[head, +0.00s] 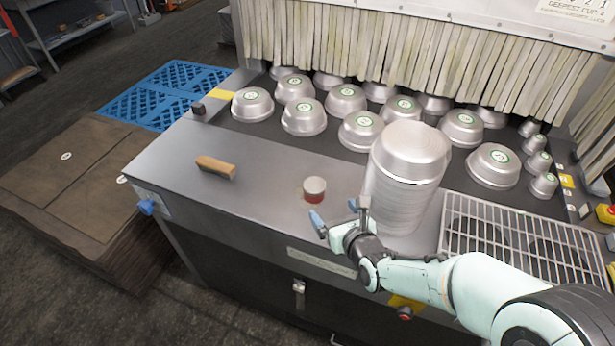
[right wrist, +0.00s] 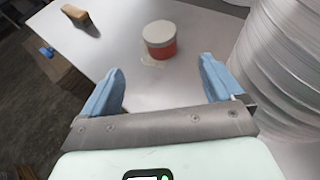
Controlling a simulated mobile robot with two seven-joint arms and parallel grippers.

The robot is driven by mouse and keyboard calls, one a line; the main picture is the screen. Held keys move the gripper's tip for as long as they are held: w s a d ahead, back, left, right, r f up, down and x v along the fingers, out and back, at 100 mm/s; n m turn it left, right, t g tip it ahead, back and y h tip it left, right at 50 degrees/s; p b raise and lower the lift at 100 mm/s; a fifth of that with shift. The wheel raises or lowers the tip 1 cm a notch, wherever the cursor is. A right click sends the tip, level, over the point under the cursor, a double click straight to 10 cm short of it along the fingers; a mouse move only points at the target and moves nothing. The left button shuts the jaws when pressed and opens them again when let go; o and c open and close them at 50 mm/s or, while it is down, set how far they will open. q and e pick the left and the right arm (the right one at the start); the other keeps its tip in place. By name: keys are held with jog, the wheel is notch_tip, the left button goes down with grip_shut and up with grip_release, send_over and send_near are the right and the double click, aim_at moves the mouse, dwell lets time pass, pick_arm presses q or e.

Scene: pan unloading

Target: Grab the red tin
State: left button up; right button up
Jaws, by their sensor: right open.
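The red tin (head: 314,190) is a small round tin with a pale lid and a red side. It stands upright on the steel counter, left of the tall stack of pans. In the right wrist view the tin (right wrist: 159,40) is beyond my fingertips, roughly centred between them and not touched. My right gripper (head: 336,214) is open and empty, just in front of and slightly right of the tin. Its two blue fingers (right wrist: 160,78) are spread wide in the right wrist view. My left gripper is not in view.
A tall stack of metal pans (head: 396,190) stands close right of my right gripper. A wooden-handled brush or block (head: 215,167) lies left on the counter (head: 265,195). Several upturned pans (head: 303,117) sit behind. A metal grate (head: 520,238) is at the right. The counter between block and tin is clear.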

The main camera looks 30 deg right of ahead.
aim_at(319, 193)
jog(key=shift+w+d+f+p, duration=0.2)
jog(key=shift+w+p, duration=0.15)
jog(key=shift+w, duration=0.15)
jog(key=x, duration=0.5)
jog(key=shift+w+a+f, duration=0.1)
jog(key=shift+w, duration=0.05)
jog(key=shift+w+f, duration=0.15)
jog(key=shift+w, duration=0.2)
jog(key=shift+p+x, duration=0.3)
jog(key=shift+x, duration=2.55)
jog(key=shift+c, duration=0.2)
jog(key=c, duration=1.2)
jog(key=shift+o, duration=0.2)
